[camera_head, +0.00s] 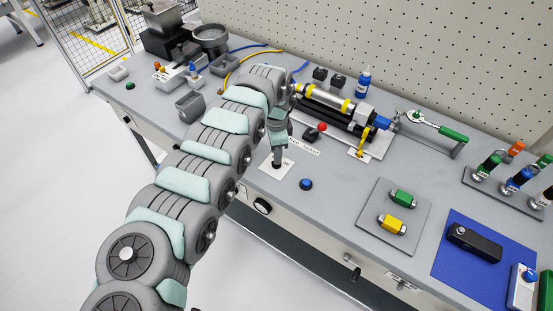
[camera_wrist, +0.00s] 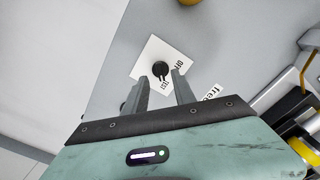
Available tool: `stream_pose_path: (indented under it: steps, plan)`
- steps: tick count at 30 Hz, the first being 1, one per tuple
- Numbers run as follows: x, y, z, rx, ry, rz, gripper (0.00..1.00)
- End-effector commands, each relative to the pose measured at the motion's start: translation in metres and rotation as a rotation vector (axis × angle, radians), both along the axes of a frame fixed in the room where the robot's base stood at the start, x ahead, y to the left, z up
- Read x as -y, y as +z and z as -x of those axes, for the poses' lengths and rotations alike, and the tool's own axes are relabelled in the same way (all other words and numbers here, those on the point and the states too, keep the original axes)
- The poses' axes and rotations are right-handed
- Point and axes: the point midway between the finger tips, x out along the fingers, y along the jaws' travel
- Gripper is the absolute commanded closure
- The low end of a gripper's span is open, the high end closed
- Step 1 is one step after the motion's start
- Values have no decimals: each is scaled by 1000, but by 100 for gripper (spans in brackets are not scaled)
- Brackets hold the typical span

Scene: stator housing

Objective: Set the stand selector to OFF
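The stand selector is a small black knob (camera_wrist: 160,69) on a white plate (camera_wrist: 148,54) with printed labels; one reads OFF and another looks like TEST. The knob's pointer seems to lean toward the TEST label, but it is too small to be sure. My gripper (camera_wrist: 160,77) is open, with one finger on each side of the knob near the fingertips. I cannot tell whether the fingers touch it. In the head view my gripper (camera_head: 278,161) points down over the white plate (camera_head: 268,170) and hides most of the knob.
A blue button (camera_head: 306,184) sits right of the plate. A red-ball lever (camera_head: 322,127) and a cylinder assembly (camera_head: 330,100) stand behind to the right.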

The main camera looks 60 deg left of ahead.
Motion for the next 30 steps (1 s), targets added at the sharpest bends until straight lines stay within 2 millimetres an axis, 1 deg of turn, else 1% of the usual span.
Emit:
stream_pose_path:
  steps: [1,3,6,11,18,27,30]
  plan:
    - [1,-10,0,-2,-2,3,68]
    - [1,-20,0,0,-1,1,68]
    - [0,-30,-1,2,0,0,68]
    - [0,-35,-1,1,0,-2,68]
    - [0,-35,-1,2,0,-3,69]
    - [-1,-35,0,1,0,-2,94]
    - [0,-35,-1,2,0,-3,100]
